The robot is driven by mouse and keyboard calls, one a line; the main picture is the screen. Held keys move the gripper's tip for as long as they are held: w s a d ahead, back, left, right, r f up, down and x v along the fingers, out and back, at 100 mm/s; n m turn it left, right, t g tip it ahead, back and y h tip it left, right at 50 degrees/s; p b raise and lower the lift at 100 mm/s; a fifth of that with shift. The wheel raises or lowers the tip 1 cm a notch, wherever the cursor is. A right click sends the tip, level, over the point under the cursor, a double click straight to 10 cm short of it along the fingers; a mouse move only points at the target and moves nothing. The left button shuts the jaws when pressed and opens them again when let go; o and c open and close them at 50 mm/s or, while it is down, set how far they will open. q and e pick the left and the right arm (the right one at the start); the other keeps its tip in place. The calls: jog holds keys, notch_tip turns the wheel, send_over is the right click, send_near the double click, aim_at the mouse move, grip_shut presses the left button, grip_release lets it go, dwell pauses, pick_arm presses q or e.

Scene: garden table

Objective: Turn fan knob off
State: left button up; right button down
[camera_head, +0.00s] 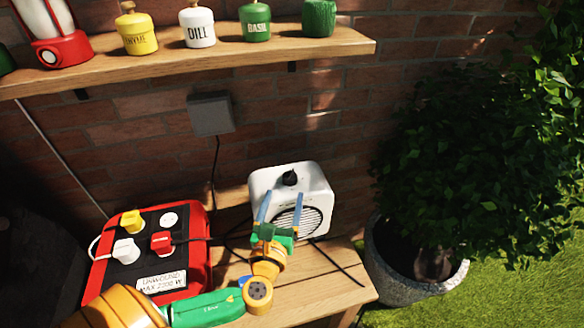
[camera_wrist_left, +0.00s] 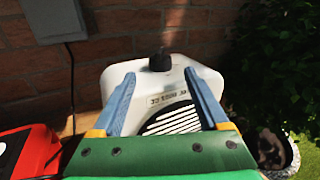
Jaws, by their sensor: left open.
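The white fan (camera_head: 304,177) stands on the wooden table against the brick wall. Its black knob (camera_head: 290,177) sits on the upper part of the casing, above the round grille (camera_head: 302,222). In the left wrist view the knob (camera_wrist_left: 160,61) lies ahead of and between the fingertips, and the fan (camera_wrist_left: 107,77) fills the middle. My left gripper (camera_head: 282,196) is open, with blue fingers on either side of the grille's top, just below the knob. No contact with the knob shows. In the left wrist view the gripper (camera_wrist_left: 160,82) is empty. My right gripper is not in view.
A red power box (camera_head: 205,222) with plugs stands left of the fan. A grey wall box (camera_head: 211,115) has a cable hanging down. A shelf (camera_head: 290,45) with spice jars runs above. A potted bush (camera_head: 400,289) stands right of the table (camera_head: 345,277).

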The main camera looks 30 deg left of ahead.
aim_at(288, 181)
pick_arm(q)
jog(key=x, duration=0.5)
jog(key=shift+w+a+r+p, duration=0.1)
jog(key=shift+w+r+p, duration=0.15)
jog(key=shift+w+p, duration=0.1)
jog(key=shift+w+a+f, duration=0.15)
jog(key=shift+w, duration=0.15)
jog(key=shift+s, duration=0.15)
grip_shut()
